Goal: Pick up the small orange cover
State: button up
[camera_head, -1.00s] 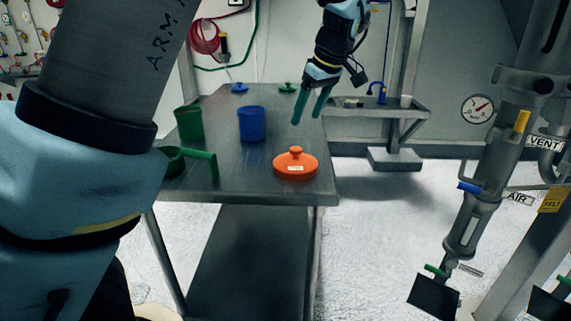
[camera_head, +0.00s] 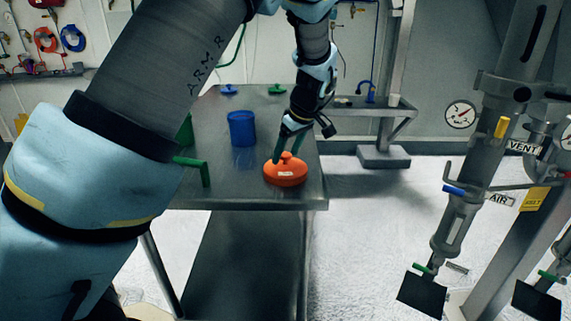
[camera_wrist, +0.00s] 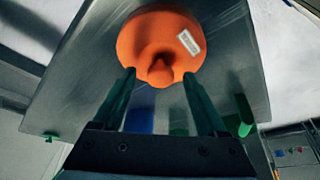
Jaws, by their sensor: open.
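The small orange cover (camera_head: 285,173) lies on the metal table near its front right edge, with its knob up and a white label on its near side. In the wrist view the cover (camera_wrist: 168,40) is just beyond the fingertips, and its knob points toward the gap between them. My gripper (camera_head: 288,158) is above the cover, pointing down, with its green fingers near the knob. In the wrist view my gripper (camera_wrist: 158,76) is open, a finger to either side of the knob. I cannot tell whether the fingers touch the cover.
A blue cup (camera_head: 241,129) stands left of the cover. A green cup (camera_head: 186,130) and a green handled item (camera_head: 204,172) are partly hidden by my arm. Small blue (camera_head: 229,90) and green (camera_head: 277,89) lids lie at the back of the table (camera_head: 262,200).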

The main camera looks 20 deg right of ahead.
grip_shut()
dwell(0.6)
